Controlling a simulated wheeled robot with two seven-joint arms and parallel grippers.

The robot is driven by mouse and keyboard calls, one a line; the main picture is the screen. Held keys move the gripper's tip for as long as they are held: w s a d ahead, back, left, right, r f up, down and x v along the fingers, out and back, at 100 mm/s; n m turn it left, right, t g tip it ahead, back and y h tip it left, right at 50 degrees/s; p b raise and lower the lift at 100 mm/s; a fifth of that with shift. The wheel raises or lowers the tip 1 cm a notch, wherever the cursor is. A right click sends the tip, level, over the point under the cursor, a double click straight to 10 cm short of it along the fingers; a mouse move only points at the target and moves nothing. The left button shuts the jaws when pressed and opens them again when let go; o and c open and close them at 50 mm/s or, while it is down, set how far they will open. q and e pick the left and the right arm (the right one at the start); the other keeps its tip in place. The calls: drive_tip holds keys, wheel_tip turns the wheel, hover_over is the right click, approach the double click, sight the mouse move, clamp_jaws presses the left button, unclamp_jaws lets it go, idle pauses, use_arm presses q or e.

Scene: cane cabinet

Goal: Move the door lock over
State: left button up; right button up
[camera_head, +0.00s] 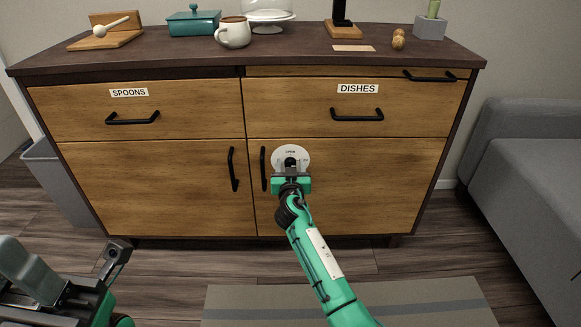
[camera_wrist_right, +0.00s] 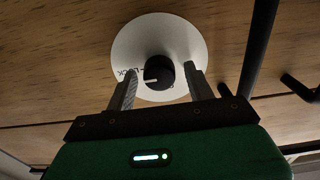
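The door lock (camera_head: 291,153) is a white disc on the upper left part of the lower right cabinet door (camera_head: 380,185). In the right wrist view the disc (camera_wrist_right: 188,36) carries lettering and a round black knob (camera_wrist_right: 159,73) with a pale pointer line. My right gripper (camera_head: 290,170) is in front of the lock. Its fingers (camera_wrist_right: 163,88) stand open on either side of the knob, with visible gaps. Part of the disc's lower side is hidden by the gripper. My left gripper (camera_head: 76,254) is at the lower left, away from the cabinet, its fingers apart and empty.
A vertical black handle (camera_head: 263,168) is just left of the lock, and another (camera_head: 234,169) is on the left door. Drawers labelled SPOONS (camera_head: 80,118) and DISHES (camera_head: 300,110) are above. A grey sofa (camera_head: 530,180) stands right, a bin (camera_head: 62,185) left.

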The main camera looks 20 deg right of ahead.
drive_tip(key=c, duration=0.8)
drive_tip(key=shift+c, duration=0.2)
